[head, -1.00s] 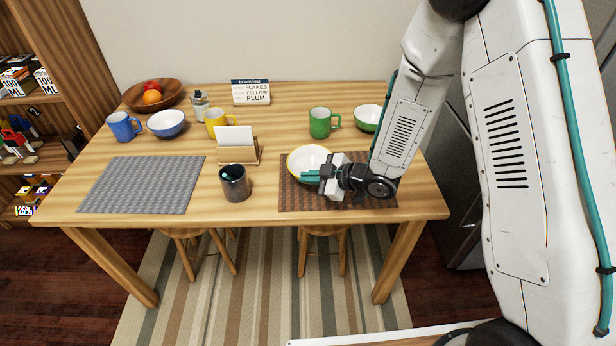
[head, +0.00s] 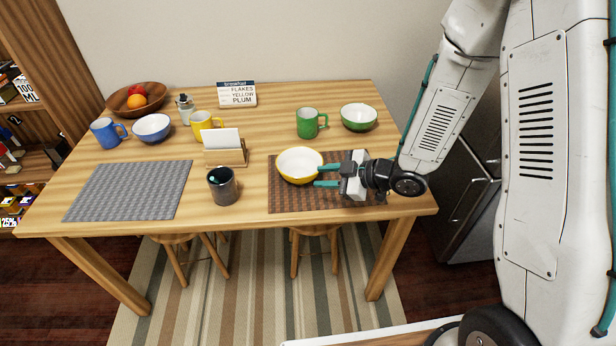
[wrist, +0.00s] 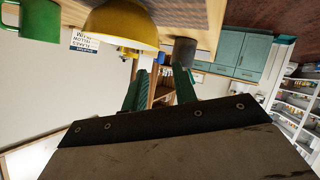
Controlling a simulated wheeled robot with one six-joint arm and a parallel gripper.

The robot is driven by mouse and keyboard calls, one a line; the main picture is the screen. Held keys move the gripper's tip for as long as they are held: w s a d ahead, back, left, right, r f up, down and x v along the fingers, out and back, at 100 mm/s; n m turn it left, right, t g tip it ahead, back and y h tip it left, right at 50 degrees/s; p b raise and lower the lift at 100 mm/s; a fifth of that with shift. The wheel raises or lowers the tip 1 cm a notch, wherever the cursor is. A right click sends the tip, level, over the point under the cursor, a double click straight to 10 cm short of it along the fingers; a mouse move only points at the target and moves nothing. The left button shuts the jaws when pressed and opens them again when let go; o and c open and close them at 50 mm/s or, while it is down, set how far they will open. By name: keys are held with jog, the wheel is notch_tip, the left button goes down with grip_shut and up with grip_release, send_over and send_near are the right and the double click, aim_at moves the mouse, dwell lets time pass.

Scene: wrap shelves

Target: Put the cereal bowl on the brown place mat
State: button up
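The yellow bowl (head: 300,172), white inside, stands upright on the back left part of the brown place mat (head: 300,201). In the wrist view its yellow side (wrist: 122,24) shows near the top, with the mat (wrist: 190,10) beside it. My gripper (head: 319,176) is to the right of the bowl, its teal fingers pointing left. The fingers are apart with nothing between them, and the tips are close to the bowl's right side. Whether a tip touches the bowl I cannot tell. In the wrist view the open gripper (wrist: 160,85) is also empty.
A green mug (head: 308,123) and green bowl (head: 359,118) stand behind the mat. A dark cup (head: 222,188) and card holder (head: 226,157) stand to its left. A grey mat (head: 130,190) lies bare farther left. A breakfast sign (head: 237,93) reads flakes, yellow, plum.

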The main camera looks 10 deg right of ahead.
jog(key=shift+v, duration=1.6)
jog(key=d+r+m+t+h, duration=0.2)
jog(key=d+r+m+h, duration=0.8)
jog(key=d+r, duration=0.4)
jog(key=s+r+m+g, duration=0.3)
jog(key=s+r, duration=0.1)
jog(key=s, duration=0.9)
jog(key=s+a+r+m+g+h, duration=0.1)
jog(key=s+r+m+g, duration=0.3)
jog(key=s, duration=0.9)
jog(key=shift+s+r, duration=0.15)
jog(key=shift+r, duration=0.1)
